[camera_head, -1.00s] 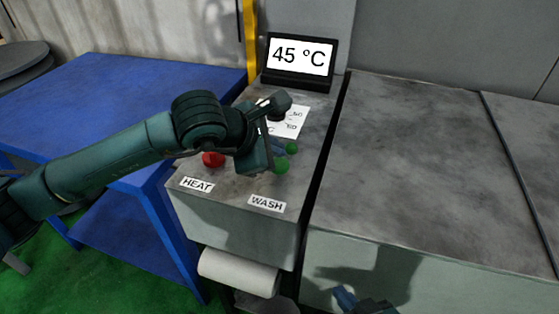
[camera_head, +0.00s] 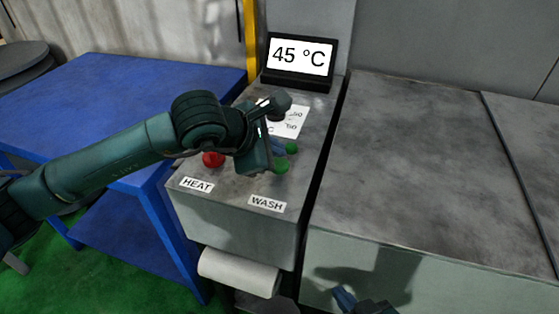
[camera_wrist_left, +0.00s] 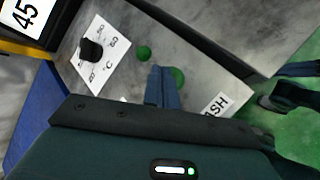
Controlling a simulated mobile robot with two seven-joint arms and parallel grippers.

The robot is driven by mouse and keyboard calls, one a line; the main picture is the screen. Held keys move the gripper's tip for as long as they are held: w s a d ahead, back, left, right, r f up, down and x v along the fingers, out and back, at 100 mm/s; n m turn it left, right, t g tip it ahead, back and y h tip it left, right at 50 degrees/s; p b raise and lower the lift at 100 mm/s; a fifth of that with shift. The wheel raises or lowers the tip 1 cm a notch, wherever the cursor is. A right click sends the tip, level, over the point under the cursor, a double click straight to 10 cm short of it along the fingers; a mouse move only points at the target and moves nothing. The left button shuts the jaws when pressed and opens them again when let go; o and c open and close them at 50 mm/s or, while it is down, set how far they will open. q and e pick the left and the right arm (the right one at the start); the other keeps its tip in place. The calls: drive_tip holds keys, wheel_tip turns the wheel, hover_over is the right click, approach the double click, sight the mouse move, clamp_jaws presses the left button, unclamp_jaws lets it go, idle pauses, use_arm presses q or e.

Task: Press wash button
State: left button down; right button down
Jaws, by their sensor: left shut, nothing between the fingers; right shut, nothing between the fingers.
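The green button nearest the WASH label (camera_head: 266,203) is the wash-side button (camera_head: 281,166), on the grey control panel. A second green button (camera_head: 291,148) sits just behind it. My left gripper (camera_head: 279,148) is shut and empty, low over the panel beside both green buttons. In the left wrist view its closed fingertips (camera_wrist_left: 161,72) overlap the edge of the wash-side button (camera_wrist_left: 178,76), and the second green button (camera_wrist_left: 143,53) shows clear of them. I cannot tell whether they touch. My right gripper (camera_head: 344,298) is shut and empty at the bottom edge, partly out of view.
A red button (camera_head: 213,159) lies by the HEAT label (camera_head: 196,184). A display (camera_head: 299,58) reading 45 °C stands at the panel's back, before it a white dial card (camera_head: 291,122). A blue table (camera_head: 110,90) is left; a broad grey surface (camera_head: 420,160) is clear on the right.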

use_arm(q)
drive_tip(key=shift+f+b, duration=0.45)
drive_tip(key=shift+b, duration=0.4)
drive_tip(key=shift+f+b, duration=0.7)
drive_tip(key=shift+b, duration=0.2)
idle(0.7)
drive_tip(key=shift+r, duration=0.1)
drive_tip(key=shift+r+p, duration=0.35)
drive_tip(key=shift+r, duration=0.65)
drive_tip(key=shift+r+p, duration=0.9)
drive_tip(key=shift+r, duration=1.65)
